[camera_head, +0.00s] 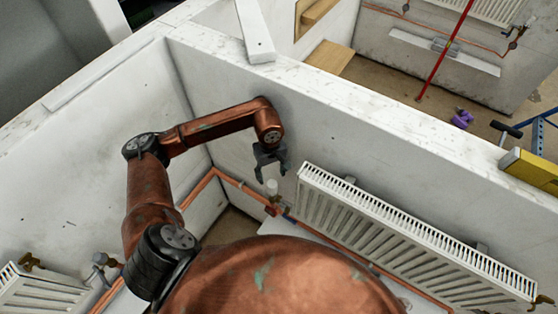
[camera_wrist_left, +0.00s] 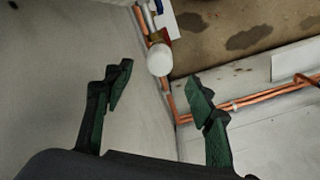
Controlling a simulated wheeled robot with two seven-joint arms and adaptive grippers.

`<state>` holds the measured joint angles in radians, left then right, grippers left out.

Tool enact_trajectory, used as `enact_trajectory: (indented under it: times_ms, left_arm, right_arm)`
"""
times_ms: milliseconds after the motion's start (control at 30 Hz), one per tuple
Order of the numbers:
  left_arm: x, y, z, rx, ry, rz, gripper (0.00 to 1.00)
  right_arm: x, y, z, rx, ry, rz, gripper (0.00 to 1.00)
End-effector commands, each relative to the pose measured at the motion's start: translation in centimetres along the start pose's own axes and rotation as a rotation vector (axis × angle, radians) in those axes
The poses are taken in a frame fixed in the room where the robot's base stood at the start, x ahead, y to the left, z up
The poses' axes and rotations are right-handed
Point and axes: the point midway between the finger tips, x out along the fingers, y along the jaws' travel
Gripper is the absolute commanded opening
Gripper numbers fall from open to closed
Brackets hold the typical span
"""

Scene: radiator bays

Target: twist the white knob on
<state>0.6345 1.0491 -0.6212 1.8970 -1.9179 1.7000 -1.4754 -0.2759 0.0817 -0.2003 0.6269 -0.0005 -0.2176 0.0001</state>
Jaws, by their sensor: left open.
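The white knob (camera_head: 272,187) sits on a valve with a red part at the left end of the radiator (camera_head: 400,230) in the head view. In the left wrist view the knob (camera_wrist_left: 159,60) is a pale round cap beside copper pipes, between the fingers' lines and a little beyond their tips. My left gripper (camera_head: 272,172) is open and empty just above the knob; its dark green fingers (camera_wrist_left: 160,78) stand wide apart in the left wrist view. I see no contact with the knob. My right gripper is not in view.
White partition walls with a pale top ledge (camera_head: 400,125) enclose the bay. Copper pipes (camera_head: 225,180) run along the wall foot. Another radiator (camera_head: 45,292) stands lower left.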

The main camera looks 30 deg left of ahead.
Motion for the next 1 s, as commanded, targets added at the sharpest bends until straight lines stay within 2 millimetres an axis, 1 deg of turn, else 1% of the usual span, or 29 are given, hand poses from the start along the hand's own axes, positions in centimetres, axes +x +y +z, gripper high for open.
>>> enact_trajectory:
  times_ms: [67,133,233,333,433,567,700,833,1000]
  left_arm:
    - [0.0,-0.1,-0.1,0.003,0.005,-0.005,0.51]
    - [0.2,-0.2,-0.2,0.004,0.006,-0.008,0.51]
    - [1.0,0.0,-0.2,0.006,0.005,-0.010,0.51]
    - [2.4,0.1,-0.1,0.006,0.003,-0.010,0.51]
    - [4.1,0.1,-0.1,0.006,0.003,-0.009,0.51]
    - [5.9,0.0,-0.1,0.005,0.003,-0.009,0.51]
    - [7.3,-0.1,-0.2,0.003,0.003,-0.009,0.51]
    - [7.8,-0.1,-0.3,0.002,0.005,-0.008,0.51]
    - [7.8,-0.1,-0.3,0.002,0.006,-0.007,0.51]
  right_arm:
    - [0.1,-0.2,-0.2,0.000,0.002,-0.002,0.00]
    - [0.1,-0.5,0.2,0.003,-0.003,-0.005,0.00]
    - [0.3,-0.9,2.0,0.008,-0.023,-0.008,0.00]
    - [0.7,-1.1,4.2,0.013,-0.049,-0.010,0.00]
    - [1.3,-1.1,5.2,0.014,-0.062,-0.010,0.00]
    - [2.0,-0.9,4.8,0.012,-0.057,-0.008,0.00]
    - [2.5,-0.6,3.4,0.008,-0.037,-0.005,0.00]
    - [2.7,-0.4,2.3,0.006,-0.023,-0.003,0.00]
    - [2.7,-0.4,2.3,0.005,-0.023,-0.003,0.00]
